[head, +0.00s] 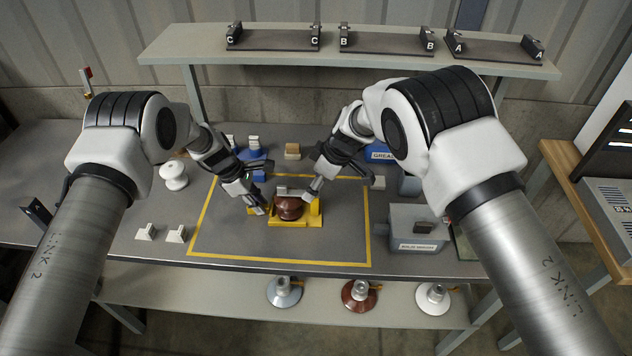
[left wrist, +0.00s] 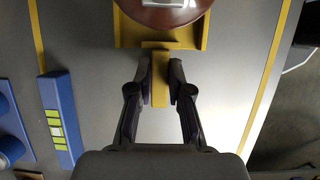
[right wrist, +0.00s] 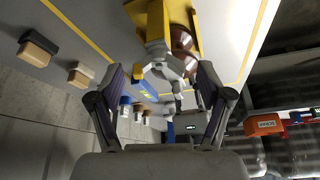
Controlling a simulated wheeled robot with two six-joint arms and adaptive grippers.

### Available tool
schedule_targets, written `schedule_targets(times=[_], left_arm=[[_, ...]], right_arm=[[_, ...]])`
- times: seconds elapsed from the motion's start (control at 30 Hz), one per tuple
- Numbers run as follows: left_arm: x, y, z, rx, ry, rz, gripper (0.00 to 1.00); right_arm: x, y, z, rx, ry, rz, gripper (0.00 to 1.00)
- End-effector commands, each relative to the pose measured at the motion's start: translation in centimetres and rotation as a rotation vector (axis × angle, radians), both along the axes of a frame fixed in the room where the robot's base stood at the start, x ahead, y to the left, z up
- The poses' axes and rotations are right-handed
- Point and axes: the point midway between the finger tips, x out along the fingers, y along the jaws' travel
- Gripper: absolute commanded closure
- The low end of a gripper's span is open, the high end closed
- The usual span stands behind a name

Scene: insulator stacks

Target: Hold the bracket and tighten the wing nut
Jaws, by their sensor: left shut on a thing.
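The yellow bracket (head: 288,222) stands inside the taped area on the bench, holding a brown insulator (head: 289,208). A pale strap-like part lies across the insulator's top. My left gripper (head: 261,208) is shut on the bracket's yellow tab; the left wrist view shows the tab (left wrist: 160,92) between its fingers. My right gripper (head: 312,192) is at the bracket's right side. In the right wrist view its fingers (right wrist: 161,76) are spread apart, with a pale grey winged piece (right wrist: 170,66), seemingly the wing nut, between and ahead of them.
A grey box (head: 416,228) stands right of the yellow tape. A white insulator (head: 173,176) and small pale blocks (head: 176,234) are at the left. A blue grease container (head: 382,152) is behind the right arm. A shelf (head: 350,64) carries lettered racks. The front taped area is clear.

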Motion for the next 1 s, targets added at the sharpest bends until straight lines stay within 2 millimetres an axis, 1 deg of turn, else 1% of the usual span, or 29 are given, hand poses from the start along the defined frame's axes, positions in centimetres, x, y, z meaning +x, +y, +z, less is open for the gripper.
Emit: schedule_targets(times=[0.23,0.33,0.47,0.6,0.7,0.83,0.9,1.0], left_arm=[[0.1,0.1,0.1,0.000,-0.002,0.002,1.00],[0.1,0.1,0.1,0.000,-0.002,0.002,1.00],[0.1,0.1,0.1,0.000,-0.002,0.002,1.00],[0.1,0.1,0.1,0.001,-0.002,0.002,1.00],[0.1,0.1,0.1,0.001,-0.002,0.002,1.00],[0.1,0.1,0.1,0.001,-0.002,0.002,1.00],[0.1,0.1,0.1,0.001,-0.002,0.002,1.00],[0.1,0.1,0.1,0.001,-0.002,0.002,1.00]], right_arm=[[0.0,-0.1,0.2,0.000,-0.001,0.000,0.21],[0.0,-0.4,0.9,0.000,-0.003,-0.001,0.21],[-0.2,-1.3,3.2,0.000,-0.003,-0.002,0.21],[-0.6,-2.6,6.6,0.000,-0.004,-0.002,0.21],[-0.9,-3.5,8.8,0.000,-0.003,-0.001,0.21],[-1.1,-4.2,10.5,0.000,0.000,-0.001,0.21],[-1.2,-4.4,11.0,0.000,0.000,0.000,0.21],[-1.3,-4.4,11.1,0.000,0.001,-0.001,0.21]])
